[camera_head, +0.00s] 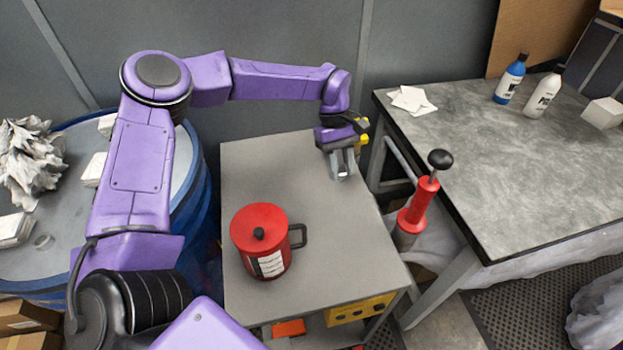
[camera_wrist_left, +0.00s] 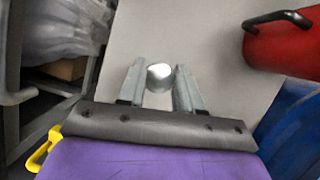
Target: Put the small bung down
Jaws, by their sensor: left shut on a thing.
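My left gripper (camera_head: 343,165) is over the far right part of the grey cart top (camera_head: 330,205). It is shut on the small bung, a pale round piece (camera_wrist_left: 159,75) that sits between the two fingers in the left wrist view. In the head view the bung is a small light spot at the fingertips, hard to make out. I cannot tell whether its underside touches the cart top. My right gripper is not in view.
A red lidded can (camera_head: 258,228) with a dark handle stands at the cart's front left. A red plunger pump (camera_head: 420,203) is beside the cart's right edge. A workbench (camera_head: 480,150) with bottles is at right, a blue drum (camera_head: 195,200) at left. The cart's middle is clear.

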